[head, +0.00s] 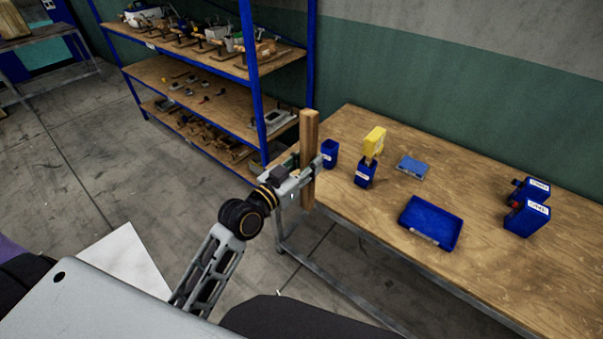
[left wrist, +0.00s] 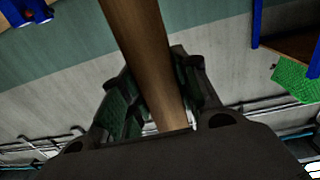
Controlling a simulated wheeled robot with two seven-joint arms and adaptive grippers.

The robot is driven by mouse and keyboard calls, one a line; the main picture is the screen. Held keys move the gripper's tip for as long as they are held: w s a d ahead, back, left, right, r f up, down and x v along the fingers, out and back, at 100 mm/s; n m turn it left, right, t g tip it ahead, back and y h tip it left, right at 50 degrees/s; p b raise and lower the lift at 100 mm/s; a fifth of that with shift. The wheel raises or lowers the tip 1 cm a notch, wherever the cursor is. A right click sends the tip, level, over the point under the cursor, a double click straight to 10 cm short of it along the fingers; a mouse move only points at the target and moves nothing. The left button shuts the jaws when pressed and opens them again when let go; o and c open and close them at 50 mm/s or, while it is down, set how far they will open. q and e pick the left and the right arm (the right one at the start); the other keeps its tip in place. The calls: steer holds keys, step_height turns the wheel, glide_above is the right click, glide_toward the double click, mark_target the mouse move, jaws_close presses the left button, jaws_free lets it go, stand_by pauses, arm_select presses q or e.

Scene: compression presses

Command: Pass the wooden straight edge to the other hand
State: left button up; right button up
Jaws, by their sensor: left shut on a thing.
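The wooden straight edge (head: 309,135) is a long, light brown bar. It stands roughly upright in the air at the near left corner of the workbench in the head view. My left gripper (head: 314,178) is shut on it, low on the bar, with a short end showing below the fingers. In the left wrist view the bar (left wrist: 140,45) runs between the two dark fingers of the gripper (left wrist: 160,100) and out past the top edge. My right gripper is in neither view.
The wooden workbench (head: 370,225) carries a blue tray (head: 430,222), blue bins (head: 526,217), a yellow item (head: 375,142) above a blue box (head: 365,174), and a small blue-grey item (head: 412,167). A blue-framed shelf (head: 257,90) with tools stands behind my left gripper. The bench's front strip is clear.

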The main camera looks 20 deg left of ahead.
mark_target(311, 146)
arm_select(q)
steer(key=d+r, duration=0.1)
steer(key=r, duration=0.1)
steer(key=r+m+h, duration=0.1)
steer(key=r, duration=0.2)
steer(key=d+r+g+h, duration=0.1)
steer(key=r, duration=0.1)
steer(key=shift+w+d+r+m, duration=0.15)
steer(key=shift+w+d+m, duration=0.2)
steer(key=shift+m, duration=0.05)
steer(key=d+r+m+g+h, duration=0.1)
steer(key=d+r+h, duration=0.1)
steer(key=r, duration=0.5)
steer(key=shift+w+d+r+m+g+h, duration=0.4)
steer(key=shift+w+d, duration=0.05)
steer(key=shift+d, duration=0.1)
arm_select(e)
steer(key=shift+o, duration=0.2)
